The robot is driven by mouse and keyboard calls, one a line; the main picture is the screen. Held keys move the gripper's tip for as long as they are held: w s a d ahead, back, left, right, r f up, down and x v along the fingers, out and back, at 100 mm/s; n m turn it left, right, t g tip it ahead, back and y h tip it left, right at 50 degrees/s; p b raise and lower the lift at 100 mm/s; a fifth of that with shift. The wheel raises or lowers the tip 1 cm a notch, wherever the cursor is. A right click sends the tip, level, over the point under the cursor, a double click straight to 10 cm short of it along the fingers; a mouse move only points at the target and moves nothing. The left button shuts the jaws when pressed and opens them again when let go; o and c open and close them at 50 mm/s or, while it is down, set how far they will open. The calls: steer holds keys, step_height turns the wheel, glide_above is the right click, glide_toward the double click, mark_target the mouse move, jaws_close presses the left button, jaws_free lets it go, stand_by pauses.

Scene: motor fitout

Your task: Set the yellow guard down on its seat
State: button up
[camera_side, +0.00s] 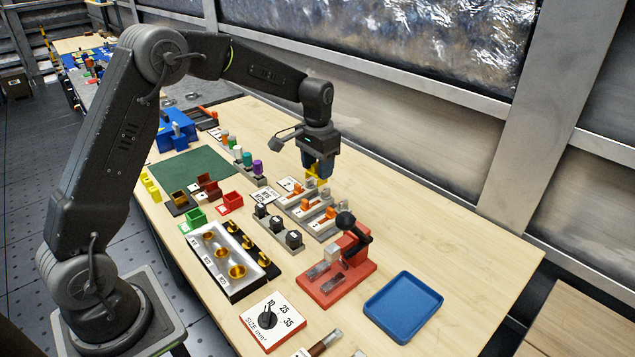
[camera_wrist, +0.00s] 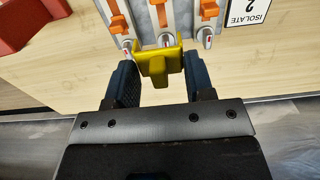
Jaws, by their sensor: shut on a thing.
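The yellow guard (camera_wrist: 158,62) is a small U-shaped piece between the fingertips of my gripper (camera_wrist: 160,80) in the wrist view. My gripper is shut on it. In the side view my gripper (camera_side: 317,172) points down over the far end of the grey switch blocks with orange levers (camera_side: 311,207), and a bit of the guard (camera_side: 313,181) shows beneath it. In the wrist view the guard lies close to the near ends of the orange-lever blocks (camera_wrist: 163,15). I cannot tell whether it touches them. I cannot make out which spot is its seat.
A red press with a black ball knob (camera_side: 338,283) stands right of the switches, with a blue tray (camera_side: 403,306) beyond it. Black knobs (camera_side: 277,228) and a label card (camera_wrist: 250,10) are close by. The table behind my gripper toward the wall is clear.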

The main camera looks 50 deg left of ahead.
steer(key=shift+w+a, duration=0.1)
steer(key=shift+a, duration=0.15)
steer(key=shift+f, duration=0.1)
glide_above(317, 202)
steer(key=shift+f, duration=2.85)
steer(key=shift+f, duration=1.4)
steer(key=o, duration=1)
steer(key=shift+c, duration=0.2)
step_height(317, 202, up, 14)
steer(key=shift+f, duration=0.1)
steer(key=shift+d, duration=0.1)
